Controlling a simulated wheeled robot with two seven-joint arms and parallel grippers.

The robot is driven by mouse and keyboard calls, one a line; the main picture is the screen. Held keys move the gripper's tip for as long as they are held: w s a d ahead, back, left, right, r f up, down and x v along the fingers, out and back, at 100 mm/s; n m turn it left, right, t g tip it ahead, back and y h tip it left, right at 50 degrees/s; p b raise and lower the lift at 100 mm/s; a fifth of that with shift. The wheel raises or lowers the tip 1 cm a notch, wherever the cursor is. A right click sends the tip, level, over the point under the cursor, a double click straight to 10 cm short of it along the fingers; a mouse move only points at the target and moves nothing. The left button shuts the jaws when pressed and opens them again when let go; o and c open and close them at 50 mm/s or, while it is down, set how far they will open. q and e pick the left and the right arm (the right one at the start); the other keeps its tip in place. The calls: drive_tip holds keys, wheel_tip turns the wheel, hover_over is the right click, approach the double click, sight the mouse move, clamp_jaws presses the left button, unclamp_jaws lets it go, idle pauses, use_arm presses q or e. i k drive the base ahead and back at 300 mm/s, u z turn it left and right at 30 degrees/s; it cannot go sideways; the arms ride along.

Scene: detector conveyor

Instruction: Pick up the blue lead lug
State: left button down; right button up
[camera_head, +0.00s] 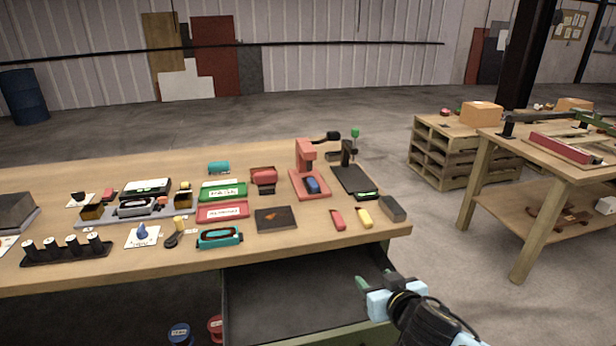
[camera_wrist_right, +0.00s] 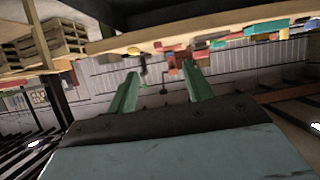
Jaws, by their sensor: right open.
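Two small blue things are in the head view, and I cannot tell for sure which is the lead lug. One blue piece (camera_head: 142,231) sits on a white card (camera_head: 130,243) at the left front of the table. The other blue piece (camera_head: 312,185) lies on the base of a red press-like stand (camera_head: 304,155). My right gripper (camera_head: 362,285) is in front of the table's front right, over the open drawer's right side, away from both. In the right wrist view its green fingers (camera_wrist_right: 160,83) are apart with nothing between them. My left gripper is out of view.
The wooden table (camera_head: 270,260) is crowded with trays, cases and tools. An open dark drawer (camera_head: 290,292) juts out under its front edge. A red and a yellow marker-like piece (camera_head: 364,217) and a grey block (camera_head: 393,208) lie at the right corner. Another workbench (camera_head: 535,150) stands right.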

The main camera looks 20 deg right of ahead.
sight(312, 184)
drive_tip(key=z, duration=0.1)
drive_tip(key=i, duration=1.2)
drive_tip(key=u, duration=0.1)
